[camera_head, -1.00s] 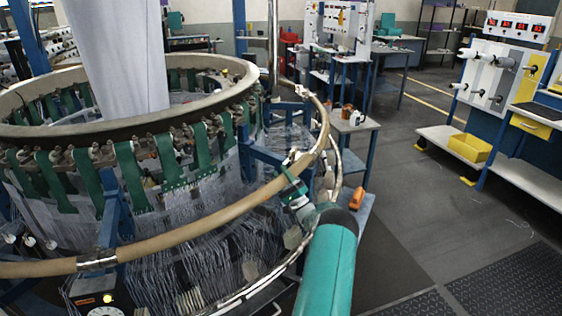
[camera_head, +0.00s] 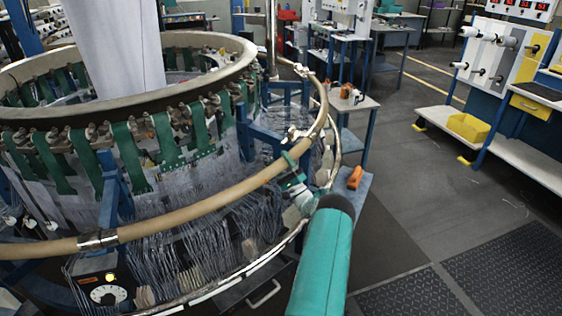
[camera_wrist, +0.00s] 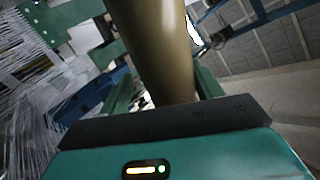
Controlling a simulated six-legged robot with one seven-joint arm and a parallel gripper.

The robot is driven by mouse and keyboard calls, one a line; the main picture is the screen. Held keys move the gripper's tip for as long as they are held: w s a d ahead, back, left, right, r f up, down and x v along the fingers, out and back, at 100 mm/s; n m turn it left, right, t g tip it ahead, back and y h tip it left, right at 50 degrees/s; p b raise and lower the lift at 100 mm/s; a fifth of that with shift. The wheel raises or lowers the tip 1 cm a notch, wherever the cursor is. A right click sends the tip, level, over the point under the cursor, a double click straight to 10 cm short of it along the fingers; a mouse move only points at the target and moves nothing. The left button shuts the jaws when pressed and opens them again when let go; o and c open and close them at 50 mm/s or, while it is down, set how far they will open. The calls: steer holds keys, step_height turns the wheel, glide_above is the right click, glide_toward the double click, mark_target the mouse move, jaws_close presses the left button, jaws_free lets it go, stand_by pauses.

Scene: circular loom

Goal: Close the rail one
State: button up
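The rail (camera_head: 190,208) is a curved tan tube with metal bands, running round the front of the circular loom (camera_head: 110,125). A metal fitting (camera_head: 297,134) sits near its right part. My gripper (camera_head: 291,163) is at the rail's right part, its green fingers on either side of the tube. In the wrist view the rail (camera_wrist: 150,45) passes between the two fingers (camera_wrist: 160,90). The fingers look closed on it, though the contact is partly hidden. I cannot tell from these views whether the rail's ends are joined.
A control box with a dial (camera_head: 104,292) is at the loom's lower left. An orange object (camera_head: 355,178) lies on a small blue surface right of the loom. A table (camera_head: 350,102) stands behind it. The floor (camera_head: 420,215) to the right is clear.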

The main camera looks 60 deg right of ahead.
steer(key=v, duration=1.3)
steer(key=shift+s+f, duration=0.25)
steer(key=shift+s, duration=0.1)
